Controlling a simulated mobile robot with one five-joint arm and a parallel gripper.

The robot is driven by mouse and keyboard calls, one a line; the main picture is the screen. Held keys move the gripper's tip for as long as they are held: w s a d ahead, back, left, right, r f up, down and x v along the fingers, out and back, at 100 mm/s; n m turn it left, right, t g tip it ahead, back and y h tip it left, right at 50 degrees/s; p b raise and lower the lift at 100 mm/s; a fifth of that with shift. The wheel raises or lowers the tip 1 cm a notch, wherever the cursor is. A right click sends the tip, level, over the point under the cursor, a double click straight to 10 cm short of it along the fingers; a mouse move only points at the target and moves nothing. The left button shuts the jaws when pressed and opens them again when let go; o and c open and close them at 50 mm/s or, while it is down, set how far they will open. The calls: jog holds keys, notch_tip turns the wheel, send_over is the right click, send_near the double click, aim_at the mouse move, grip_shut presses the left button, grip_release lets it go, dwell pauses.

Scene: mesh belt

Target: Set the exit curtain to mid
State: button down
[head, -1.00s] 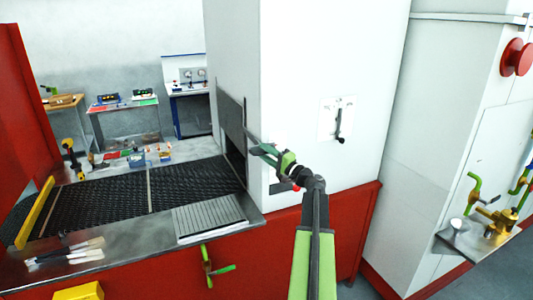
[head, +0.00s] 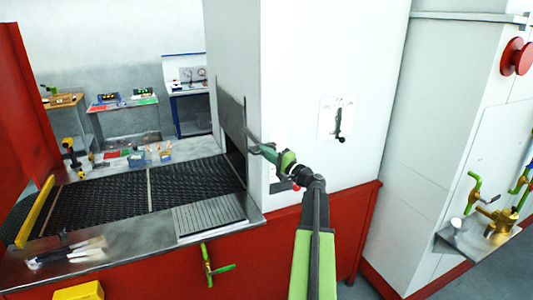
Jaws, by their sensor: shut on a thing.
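The exit curtain (head: 231,115) is a dark grey upright panel at the belt opening in the white housing's left face. Its lower part hangs before the dark opening, above the mesh belt (head: 195,182). My gripper (head: 262,149) is at the housing's near corner, just right of the curtain. It is shut on a thin grey piece beside the curtain's edge, which looks like the curtain's handle. The fingers partly hide this piece, and I cannot see clearly how it joins the curtain.
A plate with a black-knobbed lever (head: 338,125) is on the housing's front. A red knob (head: 296,187) sits just below my gripper. A slotted metal plate (head: 208,215) lies at the near bench edge, above a green-handled valve (head: 208,265). Tools (head: 70,248) lie at left.

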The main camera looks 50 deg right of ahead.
dwell(0.8)
notch_tip(320, 180, down, 10)
jog(key=b, duration=0.9)
jog(key=shift+r+b, duration=0.2)
jog(key=shift+b, duration=0.1)
jog(key=c, duration=1.5)
grip_release()
jog(key=s+f+b, duration=0.3)
jog(key=s, duration=1.4)
jog(key=shift+s+d, duration=0.1)
